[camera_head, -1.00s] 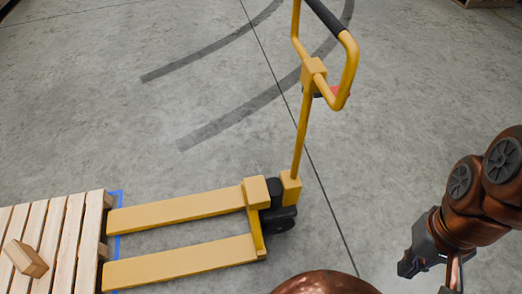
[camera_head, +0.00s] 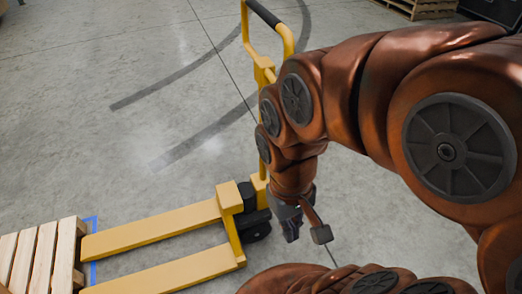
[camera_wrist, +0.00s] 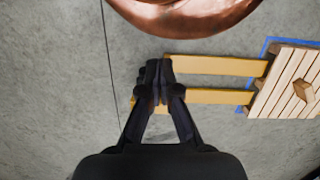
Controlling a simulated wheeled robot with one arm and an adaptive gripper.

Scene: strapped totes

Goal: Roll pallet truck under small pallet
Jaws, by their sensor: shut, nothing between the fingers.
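The yellow pallet truck (camera_head: 150,228) stands on the floor with its two forks pointing left. Its upright handle with a black grip (camera_head: 263,12) is at the top, partly hidden by my arm. The small wooden pallet (camera_head: 45,252) is at lower left; the fork tips are right at its near side, and I cannot tell whether they are under it. The truck's forks (camera_wrist: 215,66) and the pallet (camera_wrist: 284,84) also show in the wrist view. My gripper (camera_head: 292,232) is shut and empty, hanging right of the truck's wheel end. Its fingers (camera_wrist: 157,75) overlap the truck in the wrist view.
Blue tape (camera_head: 93,268) marks the floor around the pallet. Dark curved marks (camera_head: 190,152) cross the open concrete floor. A stack of wooden pallets (camera_head: 418,8) stands far back at the top right.

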